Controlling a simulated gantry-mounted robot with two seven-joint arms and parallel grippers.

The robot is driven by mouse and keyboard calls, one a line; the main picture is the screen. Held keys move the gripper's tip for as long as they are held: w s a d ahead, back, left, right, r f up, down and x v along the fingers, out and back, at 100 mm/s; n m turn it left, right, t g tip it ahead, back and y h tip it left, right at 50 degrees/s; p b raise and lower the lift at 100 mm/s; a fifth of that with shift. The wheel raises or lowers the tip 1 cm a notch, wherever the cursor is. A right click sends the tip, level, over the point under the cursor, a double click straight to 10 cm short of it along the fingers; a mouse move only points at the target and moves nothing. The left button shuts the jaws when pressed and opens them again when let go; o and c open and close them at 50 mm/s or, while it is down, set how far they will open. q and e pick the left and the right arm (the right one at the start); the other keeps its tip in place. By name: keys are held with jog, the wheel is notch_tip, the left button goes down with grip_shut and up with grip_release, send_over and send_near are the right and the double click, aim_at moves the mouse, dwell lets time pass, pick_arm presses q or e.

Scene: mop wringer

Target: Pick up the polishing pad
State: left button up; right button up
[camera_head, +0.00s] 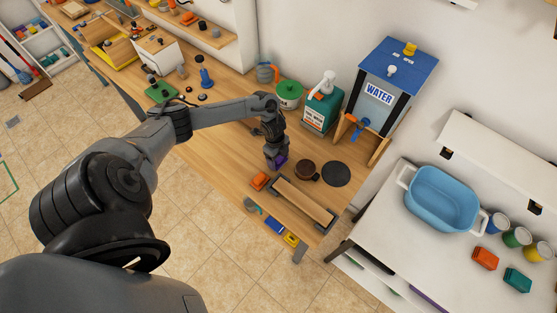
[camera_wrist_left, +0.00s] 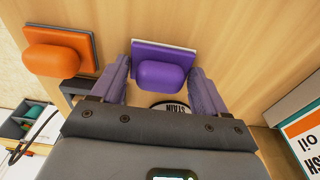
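A purple pad (camera_wrist_left: 163,72) with a rounded grip on a flat base lies on the wooden workbench. An orange pad (camera_wrist_left: 58,55) of the same build lies to its left in the wrist view. In the head view the purple pad (camera_head: 281,160) is partly hidden under my left gripper (camera_head: 275,155), and the orange pad (camera_head: 260,181) lies in front of it. No label shows which one is the polishing pad. My left gripper's fingers (camera_wrist_left: 160,88) are apart, one on each side of the purple pad's grip, with small gaps. My right gripper is not in view.
A brown round tin (camera_head: 305,170) and a black disc (camera_head: 336,174) lie close right of the gripper. A green jug (camera_head: 321,108) and water dispenser (camera_head: 390,85) stand behind. A white table (camera_head: 410,245) is at right.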

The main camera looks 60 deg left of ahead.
aim_at(279, 158)
pick_arm(q)
jog(key=shift+c, duration=1.1)
jog(key=shift+r, duration=0.15)
jog(key=shift+r, duration=0.55)
notch_tip(279, 158, up, 2)
jog(key=shift+r, duration=0.2)
jog(key=w+d+r, duration=0.2)
jog(key=d+r, duration=0.5)
jog(key=d, duration=0.4)
jog(key=shift+d, duration=0.3)
jog(key=shift+r, duration=0.1)
jog(key=o, duration=0.5)
jog(key=c, duration=0.6)
